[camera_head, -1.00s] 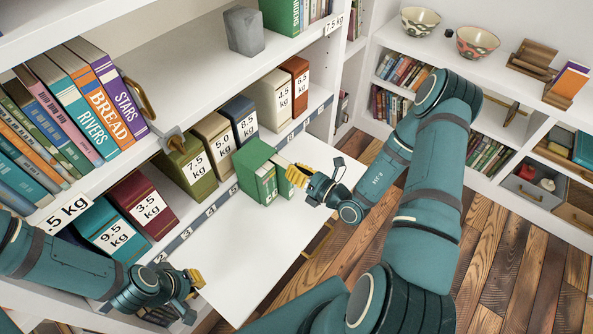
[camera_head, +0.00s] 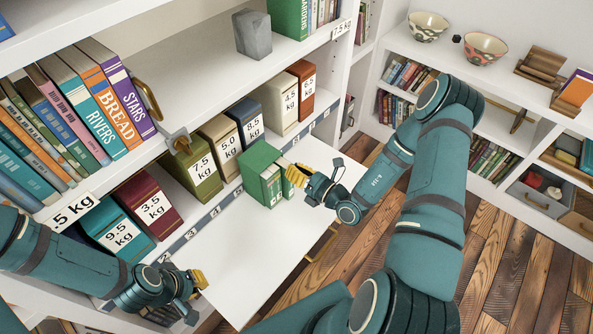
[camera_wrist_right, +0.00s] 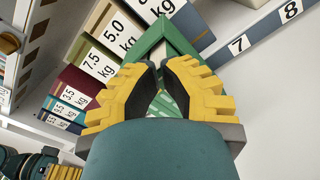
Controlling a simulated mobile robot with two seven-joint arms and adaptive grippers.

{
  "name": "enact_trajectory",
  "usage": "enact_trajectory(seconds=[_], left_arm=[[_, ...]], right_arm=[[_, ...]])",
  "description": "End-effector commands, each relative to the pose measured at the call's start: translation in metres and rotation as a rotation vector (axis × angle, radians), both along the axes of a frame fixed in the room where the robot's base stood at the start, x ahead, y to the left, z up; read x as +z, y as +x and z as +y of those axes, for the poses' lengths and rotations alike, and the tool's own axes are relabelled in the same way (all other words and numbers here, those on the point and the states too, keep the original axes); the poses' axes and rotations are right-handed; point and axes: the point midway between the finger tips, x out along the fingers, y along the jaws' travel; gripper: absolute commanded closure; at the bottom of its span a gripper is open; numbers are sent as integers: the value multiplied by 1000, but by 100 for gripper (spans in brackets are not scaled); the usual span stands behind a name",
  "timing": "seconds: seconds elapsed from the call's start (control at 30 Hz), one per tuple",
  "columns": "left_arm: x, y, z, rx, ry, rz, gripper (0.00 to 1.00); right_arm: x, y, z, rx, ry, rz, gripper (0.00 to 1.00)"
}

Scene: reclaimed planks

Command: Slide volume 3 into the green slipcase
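The green slipcase (camera_head: 258,160) stands on the white pull-out board, with green spines showing in its front. It also shows in the right wrist view (camera_wrist_right: 180,27). A green volume (camera_head: 287,185), apparently volume 3, is at its right side, close against it or partly in it; its number is not readable. My right gripper (camera_head: 296,176) is at this volume. In the right wrist view, its yellow fingers (camera_wrist_right: 159,75) are nearly together, with banded green between them. The exact contact is partly hidden. My left gripper (camera_head: 199,281) hangs at the board's near left edge, away from the slipcase; its opening is unclear.
Weight-labelled boxes, such as the olive 7.5 kg box (camera_head: 194,170), line the shelf behind the board. The white board (camera_head: 245,250) is clear in front of the slipcase. Upright books (camera_head: 105,100) and a grey block (camera_head: 253,35) stand on the shelf above.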

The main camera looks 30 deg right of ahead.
Motion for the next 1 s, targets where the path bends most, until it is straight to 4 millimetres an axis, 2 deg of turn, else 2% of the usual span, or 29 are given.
enact_trajectory(seconds=[1.0], left_arm=[[1, 0, 0, 0, 0, 0, 100]], right_arm=[[0, 17, 7, -1, 0, -1, 100]])
